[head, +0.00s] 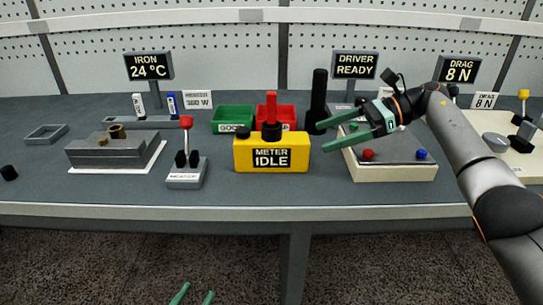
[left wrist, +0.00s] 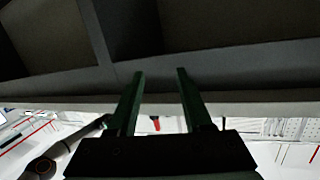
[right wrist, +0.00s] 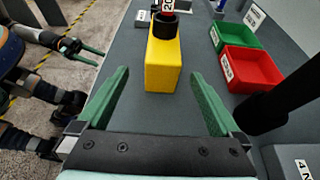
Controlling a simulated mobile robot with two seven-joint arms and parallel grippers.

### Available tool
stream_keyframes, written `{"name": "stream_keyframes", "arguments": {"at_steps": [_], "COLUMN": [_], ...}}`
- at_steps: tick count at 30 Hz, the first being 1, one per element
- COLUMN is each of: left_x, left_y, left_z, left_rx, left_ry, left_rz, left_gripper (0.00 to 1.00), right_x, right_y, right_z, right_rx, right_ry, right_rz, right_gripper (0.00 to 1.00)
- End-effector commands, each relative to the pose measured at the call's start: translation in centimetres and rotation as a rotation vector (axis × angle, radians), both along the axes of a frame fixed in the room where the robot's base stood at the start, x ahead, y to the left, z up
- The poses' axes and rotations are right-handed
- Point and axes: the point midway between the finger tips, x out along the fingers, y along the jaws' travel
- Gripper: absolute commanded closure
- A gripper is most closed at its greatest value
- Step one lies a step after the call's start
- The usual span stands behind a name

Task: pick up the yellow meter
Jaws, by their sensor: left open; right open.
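The yellow meter (head: 240,158) stands upright on the grey bench, its dark display reading METER IDLE. A black knob sits on its top left, and a red piece with a black base rises at its top middle. My right gripper (head: 322,136) is open and empty, just right of the meter, its fingers pointing at it. In the right wrist view the meter (right wrist: 162,66) lies ahead, between the lines of the open fingers (right wrist: 160,73). My left gripper (head: 198,290) is open and empty, low in front of the bench; its fingers show in the left wrist view (left wrist: 160,73).
A black upright cylinder (head: 319,92) stands behind my right fingers. Green (head: 232,113) and red (head: 287,113) bins are behind the meter. A small grey block with a red-tipped lever (head: 185,180) is left of it. The driver tray (head: 395,173) lies under my right gripper.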

Motion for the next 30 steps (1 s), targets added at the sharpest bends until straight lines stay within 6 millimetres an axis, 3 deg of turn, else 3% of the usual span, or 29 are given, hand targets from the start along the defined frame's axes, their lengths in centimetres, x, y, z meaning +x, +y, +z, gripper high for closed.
{"name": "stream_keyframes", "arguments": {"at_steps": [4, 12, 20, 25, 30], "left_x": [0.3, 0.5, 0.5, 0.3, 0.1], "left_y": [0.0, -0.2, -0.2, -0.4, -0.5], "left_z": [1.4, 4.7, 6.0, 8.4, 9.3], "left_rx": [-0.001, -0.001, -0.001, -0.001, -0.002], "left_ry": [-0.065, -0.195, -0.251, -0.352, -0.387], "left_rz": [-0.006, -0.020, -0.027, -0.041, -0.046], "left_gripper": [0.50, 0.50, 0.50, 0.50, 0.50], "right_x": [0.0, 0.0, 0.1, 0.4, 0.4], "right_y": [1.1, 5.5, 7.4, 9.7, 11.1], "right_z": [-0.9, -2.6, -3.5, -5.0, -5.5], "right_rx": [-0.003, 0.000, 0.001, 0.001, 0.001], "right_ry": [-0.002, 0.001, 0.001, 0.002, -0.001], "right_rz": [0.004, 0.004, 0.002, 0.004, 0.001], "right_gripper": [0.00, 0.00, 0.00, 0.00, 0.00]}}
